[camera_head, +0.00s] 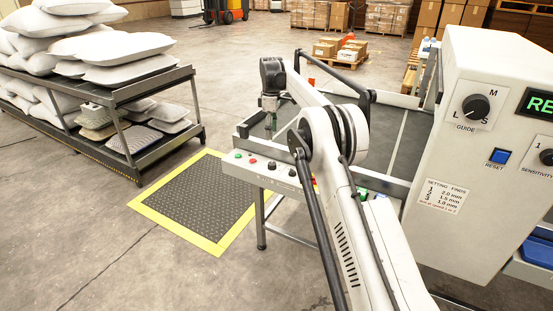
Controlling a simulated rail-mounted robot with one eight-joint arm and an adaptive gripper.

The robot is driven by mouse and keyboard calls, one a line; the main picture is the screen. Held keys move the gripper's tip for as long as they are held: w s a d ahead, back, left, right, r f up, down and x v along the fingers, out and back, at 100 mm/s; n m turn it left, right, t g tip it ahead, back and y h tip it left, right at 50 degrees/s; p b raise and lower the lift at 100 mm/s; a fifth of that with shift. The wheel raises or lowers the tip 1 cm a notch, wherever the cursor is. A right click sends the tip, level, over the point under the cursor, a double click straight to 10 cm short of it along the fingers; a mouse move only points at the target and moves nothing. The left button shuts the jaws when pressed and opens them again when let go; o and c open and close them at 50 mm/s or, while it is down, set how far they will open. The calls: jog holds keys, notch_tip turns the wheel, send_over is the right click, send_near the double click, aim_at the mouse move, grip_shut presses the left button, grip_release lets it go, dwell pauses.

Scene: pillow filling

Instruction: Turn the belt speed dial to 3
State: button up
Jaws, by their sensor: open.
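A white control strip (229,168) runs along the near end of the conveyor (400,148). It carries a green button, a red button and a small black knob (271,165), likely the belt speed dial. Its markings and setting are too small to read. Another dark control on the strip sits close to my arm. My gripper (270,126) points down above the conveyor end, beyond the strip and apart from the knob. It is open and small in view; nothing shows between its fingers. My arm hides part of the conveyor and the right end of the strip.
A white cabinet (400,215) at right carries a guide dial (476,106), a blue reset button (498,156) and a sensitivity dial (546,157). A pillow rack (150,165) stands left. A yellow-edged mat (218,243) lies clear in front of the strip.

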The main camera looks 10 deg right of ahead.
aim_at(272, 163)
notch_tip(272, 163, down, 15)
jog(key=shift+d+f+b, duration=0.1)
jog(key=shift+b, duration=0.95)
jog(key=c, duration=1.1)
